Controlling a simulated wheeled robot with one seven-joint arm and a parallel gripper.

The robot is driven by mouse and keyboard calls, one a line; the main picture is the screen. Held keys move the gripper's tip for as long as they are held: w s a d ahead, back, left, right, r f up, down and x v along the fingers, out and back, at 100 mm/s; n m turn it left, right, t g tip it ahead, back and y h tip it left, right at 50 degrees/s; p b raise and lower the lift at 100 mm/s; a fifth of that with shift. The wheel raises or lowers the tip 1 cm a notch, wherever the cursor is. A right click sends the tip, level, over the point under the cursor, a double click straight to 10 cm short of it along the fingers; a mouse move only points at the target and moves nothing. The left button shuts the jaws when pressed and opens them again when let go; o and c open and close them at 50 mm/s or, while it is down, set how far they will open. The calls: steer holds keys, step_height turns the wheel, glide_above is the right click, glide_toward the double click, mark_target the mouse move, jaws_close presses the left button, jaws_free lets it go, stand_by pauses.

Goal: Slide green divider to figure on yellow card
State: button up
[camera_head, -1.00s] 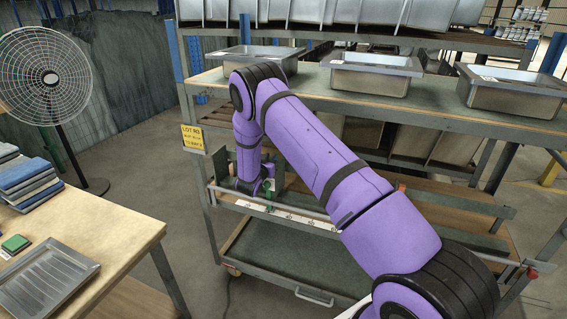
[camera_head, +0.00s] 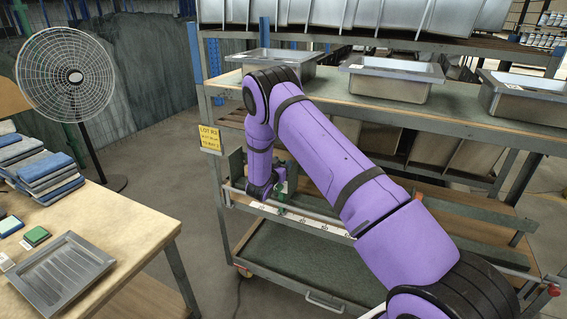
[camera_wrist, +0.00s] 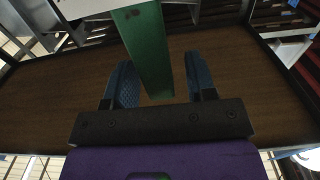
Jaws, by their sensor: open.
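The green divider (camera_head: 282,189) stands at the rail on the front of the cart's middle level, near its left end. In the wrist view the green divider (camera_wrist: 148,45) reaches down between my two blue-padded fingers, with a gap on each side. My gripper (camera_wrist: 158,68) is open around it; in the head view my gripper (camera_head: 268,188) is partly hidden by my wrist. A white scale strip (camera_head: 306,221) with dark marks runs along the rail, partly behind my arm. The yellow card (camera_head: 210,138) hangs on the cart's left post; its last line is too small to read surely.
Metal pans (camera_head: 393,80) stand on the cart's upper shelf (camera_head: 340,96), above my gripper. A wooden table (camera_head: 140,219) with folded cloths (camera_head: 45,172) and a metal tray (camera_head: 58,275) is at the left. A fan (camera_head: 66,75) stands behind it. Floor between table and cart is clear.

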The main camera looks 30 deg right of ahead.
steer(key=v, duration=0.9)
steer(key=shift+r, duration=0.1)
steer(key=w+a+r+n+t+y, duration=0.15)
steer(key=r+y, duration=0.25)
steer(key=r, duration=0.5)
steer(key=a+r+y, duration=0.2)
steer(key=r+y, duration=0.2)
steer(key=r, duration=0.5)
steer(key=s+a+r+n+y, duration=0.2)
steer(key=s+r+y, duration=0.1)
steer(key=s+r, duration=0.3)
steer(key=s+a+r+n+y, duration=0.2)
steer(key=s+r, duration=0.2)
steer(key=r, duration=0.4)
steer(key=s+d+r+n+g, duration=0.1)
steer(key=s+r+n+g, duration=0.1)
steer(key=s, duration=1.7)
steer(key=s+d+r+n+g+y, duration=0.1)
steer(key=s+r+n+g, duration=0.2)
steer(key=s, duration=1.6)
steer(key=shift+s+d+r+g, duration=0.2)
steer(key=shift+s+r+g, duration=0.1)
steer(key=shift+g, duration=0.85)
